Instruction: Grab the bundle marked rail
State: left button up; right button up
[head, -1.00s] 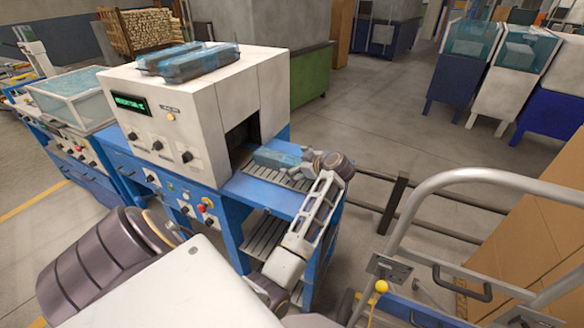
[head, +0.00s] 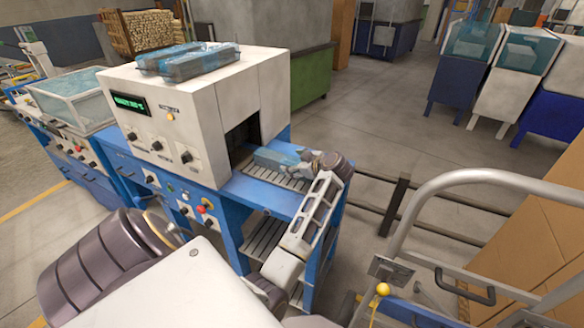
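A blue film-wrapped bundle (head: 272,158) lies on the roller outfeed (head: 262,178) at the mouth of the white machine (head: 165,105). Two more wrapped bundles (head: 188,60) lie on top of the machine. No label reading "rail" can be made out on any of them. My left gripper (head: 300,170) is at the right-hand end of the outfeed bundle, close against it. The fingers are small and partly hidden by the wrist, so I cannot tell whether they are closed on it. My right gripper is not in view.
A dark low rail (head: 395,205) runs right of the outfeed. A grey tubular cart handle (head: 450,180) with a yellow knob (head: 383,289) stands at front right, beside cardboard boxes (head: 535,225). Clear tanks on stands (head: 470,75) are at back right. The floor between is open.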

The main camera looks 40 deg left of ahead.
aim_at(296, 163)
pick_arm(q)
jog(key=shift+s, duration=0.1)
jog(key=c, duration=0.7)
jog(key=shift+c, duration=0.9)
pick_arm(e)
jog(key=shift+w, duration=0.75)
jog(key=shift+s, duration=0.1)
pick_arm(q)
jog(key=shift+r, duration=0.25)
grip_shut()
jog(key=shift+r, duration=0.3)
notch_tip(296, 163, up, 8)
jog(key=shift+f, duration=0.1)
jog(key=shift+r, duration=0.6)
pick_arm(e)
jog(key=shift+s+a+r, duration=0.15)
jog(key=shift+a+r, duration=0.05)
